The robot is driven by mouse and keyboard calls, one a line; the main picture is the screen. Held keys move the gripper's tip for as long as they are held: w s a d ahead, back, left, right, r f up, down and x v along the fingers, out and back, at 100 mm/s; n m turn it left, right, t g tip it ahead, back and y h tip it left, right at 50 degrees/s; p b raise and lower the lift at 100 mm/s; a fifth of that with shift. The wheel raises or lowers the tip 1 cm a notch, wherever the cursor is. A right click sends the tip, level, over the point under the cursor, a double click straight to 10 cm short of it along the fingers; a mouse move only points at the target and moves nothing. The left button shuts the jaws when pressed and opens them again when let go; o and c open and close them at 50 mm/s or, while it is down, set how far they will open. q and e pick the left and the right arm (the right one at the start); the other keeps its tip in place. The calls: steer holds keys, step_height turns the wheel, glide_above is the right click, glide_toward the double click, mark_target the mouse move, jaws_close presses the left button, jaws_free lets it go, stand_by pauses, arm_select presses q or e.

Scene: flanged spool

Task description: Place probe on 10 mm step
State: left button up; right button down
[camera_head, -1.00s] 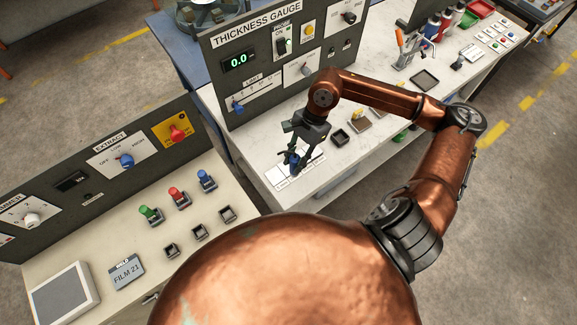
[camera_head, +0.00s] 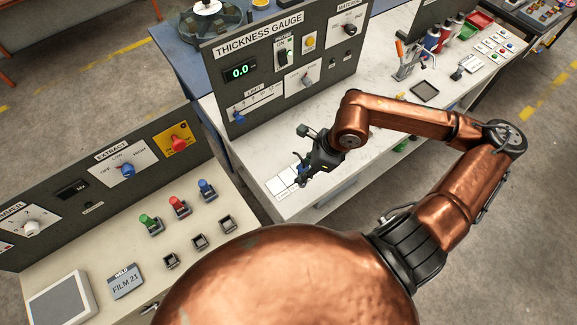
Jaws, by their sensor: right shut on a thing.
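My right gripper (camera_head: 300,172) is over the front left of the white bench and is shut on the blue probe (camera_head: 304,170). Only a little of the probe shows between the dark fingers. White step plates (camera_head: 278,186) lie on the bench just left of and under the gripper; their labels are too small to read, and some are partly hidden. I cannot tell whether the probe touches a plate. The thickness gauge panel (camera_head: 270,75) stands behind, and its green display (camera_head: 240,72) reads 0.0. My left gripper is not in view.
The extract console (camera_head: 125,160) with coloured levers (camera_head: 180,206) stands at the left. The bench top between the gauge panel and the tray looks mostly clear.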

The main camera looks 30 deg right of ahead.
steer(key=w+f, duration=0.3)
steer(key=w+f+p, duration=0.1)
steer(key=w+f, duration=0.2)
steer(key=f, duration=0.1)
steer(key=w+f, duration=0.3)
steer(key=shift+w+d+f+p, duration=0.2)
steer(key=shift+d+p, duration=0.1)
steer(key=shift+p, duration=0.1)
steer(key=shift+f, duration=0.25)
steer(key=shift+f, duration=0.1)
steer(key=c, duration=1.6)
jaws_free()
steer(key=shift+s, duration=0.1)
